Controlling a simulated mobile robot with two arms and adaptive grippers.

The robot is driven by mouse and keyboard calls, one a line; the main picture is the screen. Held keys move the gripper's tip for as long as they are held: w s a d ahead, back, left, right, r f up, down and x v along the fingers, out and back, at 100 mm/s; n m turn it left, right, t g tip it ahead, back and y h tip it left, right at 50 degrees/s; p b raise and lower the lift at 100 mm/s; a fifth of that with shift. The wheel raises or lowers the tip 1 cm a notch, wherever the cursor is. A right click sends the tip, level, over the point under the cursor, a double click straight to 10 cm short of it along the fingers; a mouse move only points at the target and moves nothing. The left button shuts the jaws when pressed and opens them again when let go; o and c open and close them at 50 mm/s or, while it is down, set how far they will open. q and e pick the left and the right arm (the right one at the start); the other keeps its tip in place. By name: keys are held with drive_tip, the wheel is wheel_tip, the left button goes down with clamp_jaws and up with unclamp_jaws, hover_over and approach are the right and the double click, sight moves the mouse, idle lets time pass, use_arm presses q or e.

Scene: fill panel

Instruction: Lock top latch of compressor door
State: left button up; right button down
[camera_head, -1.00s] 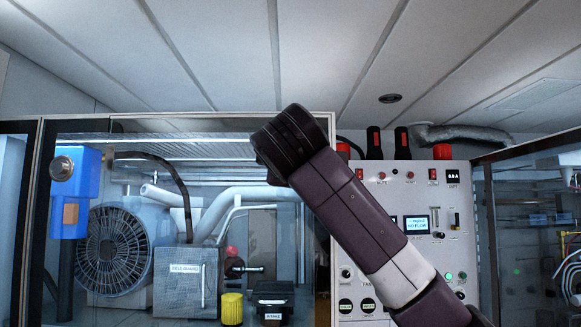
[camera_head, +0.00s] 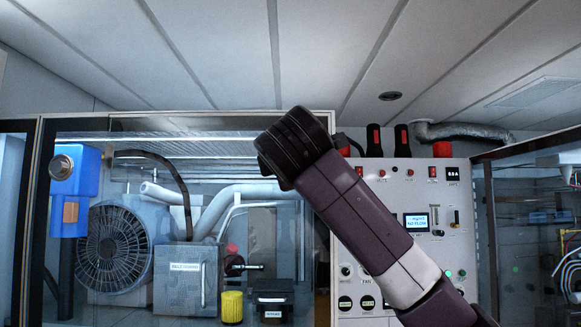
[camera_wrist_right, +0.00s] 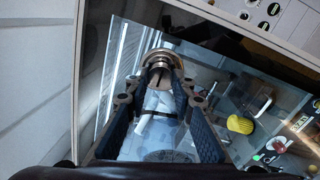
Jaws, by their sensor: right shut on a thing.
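The compressor door is a glass panel in a pale frame (camera_head: 225,114), left of centre in the head view. Its frame (camera_wrist_right: 77,80) also shows in the right wrist view. A round metallic latch knob (camera_wrist_right: 161,60) sits near the door's edge in that view. My right gripper (camera_wrist_right: 161,78) has its two blue-padded fingers on either side of the knob and is shut on it. In the head view my right arm reaches up from the lower right. Its wrist end hides the gripper and the latch there. My left gripper is in neither view.
Behind the glass are a fan (camera_head: 112,248), pale pipes (camera_head: 235,193) and a yellow cylinder (camera_head: 232,307). A blue box (camera_head: 75,190) is at the left. A control panel (camera_head: 415,192) with switches and a screen stands right of the door, partly behind my arm.

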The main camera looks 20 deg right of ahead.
drive_tip(key=shift+f, duration=0.1)
drive_tip(key=c, duration=1.7)
unclamp_jaws()
drive_tip(key=shift+a, duration=0.1)
drive_tip(key=shift+o, duration=0.2)
drive_tip(key=v, duration=1.2)
